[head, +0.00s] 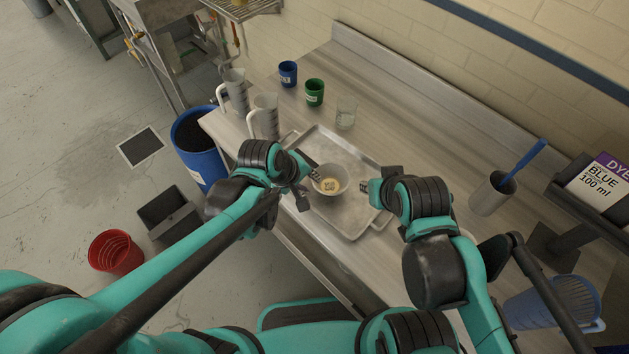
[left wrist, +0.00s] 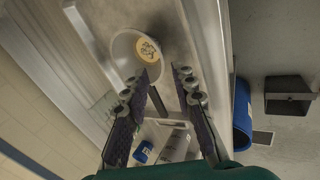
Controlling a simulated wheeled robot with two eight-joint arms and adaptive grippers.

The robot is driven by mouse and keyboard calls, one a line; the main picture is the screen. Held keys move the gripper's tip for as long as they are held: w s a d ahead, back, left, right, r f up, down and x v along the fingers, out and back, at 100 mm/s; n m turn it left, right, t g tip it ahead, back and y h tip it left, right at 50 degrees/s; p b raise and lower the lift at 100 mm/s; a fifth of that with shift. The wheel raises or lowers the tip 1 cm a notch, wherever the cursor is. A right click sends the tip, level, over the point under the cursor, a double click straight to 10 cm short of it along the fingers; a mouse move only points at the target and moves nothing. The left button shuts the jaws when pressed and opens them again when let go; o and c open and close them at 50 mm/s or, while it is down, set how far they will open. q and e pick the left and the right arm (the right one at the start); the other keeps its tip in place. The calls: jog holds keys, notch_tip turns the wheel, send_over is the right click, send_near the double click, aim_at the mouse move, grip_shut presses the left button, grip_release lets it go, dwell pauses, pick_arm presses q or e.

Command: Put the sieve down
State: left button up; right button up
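A round pale bowl-like vessel (head: 331,179) with a yellowish patterned bottom shows over the metal tray (head: 348,222); it looks like the sieve. I cannot tell whether it rests on the tray. It also shows in the left wrist view (left wrist: 121,58). My left gripper (head: 308,184) is at its left side. In the left wrist view the left gripper's fingers (left wrist: 166,72) are apart, one tip overlapping the vessel's rim, the other clear of it. My right gripper (head: 364,188) is just right of the vessel; its fingers are too small to read.
Two grey jugs (head: 265,116), blue (head: 288,73) and green (head: 314,92) cups and a clear beaker (head: 346,112) stand behind and left. A metal cup (head: 491,194) with a blue tool and a blue jug (head: 553,301) are right. The bench behind the tray is clear.

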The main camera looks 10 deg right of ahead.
pick_arm(q)
jog(key=s+a+r+m+t+y, duration=0.1)
jog(key=s+a+r+m+y, duration=0.1)
jog(key=a, duration=0.8)
jog(key=s+a+r+m+t+y+p, duration=0.1)
jog(key=s+a+r+m+t+y, duration=0.1)
jog(key=s+a+r+m, duration=0.2)
jog(key=a+r, duration=0.3)
jog(key=a, duration=0.4)
jog(key=shift+s+a+t, duration=0.15)
jog(key=shift+s+t, duration=0.15)
jog(key=shift+s, duration=0.05)
jog(key=shift+f, duration=0.1)
